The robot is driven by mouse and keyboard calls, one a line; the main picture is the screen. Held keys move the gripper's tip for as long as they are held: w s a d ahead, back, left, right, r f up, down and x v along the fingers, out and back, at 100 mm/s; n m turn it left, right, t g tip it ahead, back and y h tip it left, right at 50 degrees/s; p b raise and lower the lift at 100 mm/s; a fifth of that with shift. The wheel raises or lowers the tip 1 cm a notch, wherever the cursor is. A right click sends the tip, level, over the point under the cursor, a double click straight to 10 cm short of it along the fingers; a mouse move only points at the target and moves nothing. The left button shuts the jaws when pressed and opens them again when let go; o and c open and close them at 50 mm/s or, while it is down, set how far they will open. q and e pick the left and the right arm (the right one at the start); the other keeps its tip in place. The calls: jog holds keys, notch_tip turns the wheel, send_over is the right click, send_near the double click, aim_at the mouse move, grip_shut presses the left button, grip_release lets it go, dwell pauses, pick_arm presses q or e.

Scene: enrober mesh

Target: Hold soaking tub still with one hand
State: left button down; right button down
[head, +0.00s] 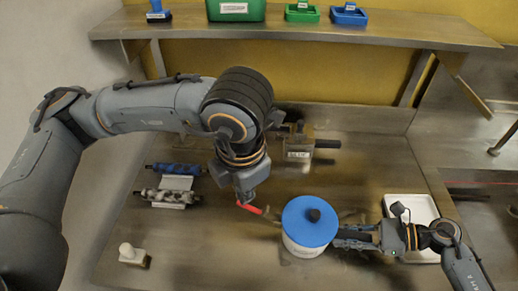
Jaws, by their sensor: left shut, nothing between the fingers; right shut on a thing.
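The soaking tub, a round white tub (303,246) with a blue lid (303,228) and a black knob, stands upright on the metal table. My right gripper (345,238) reaches in from the right and is shut at the tub's right side; the exact grip point is hard to see. My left gripper (243,199) points down, shut and empty, to the left of and behind the tub, apart from it. A red handle-like piece (249,208) shows right by its fingertips; I cannot tell if they touch.
A white tray (427,207) lies at the right, partly behind my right arm. A rack with blue and patterned rollers (177,181) is at the left. A small white block (132,254) is front left. A labelled metal device (298,150) stands behind. A shelf (330,27) holds coloured bins.

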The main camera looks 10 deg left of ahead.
jog(key=c, duration=1.1)
grip_release()
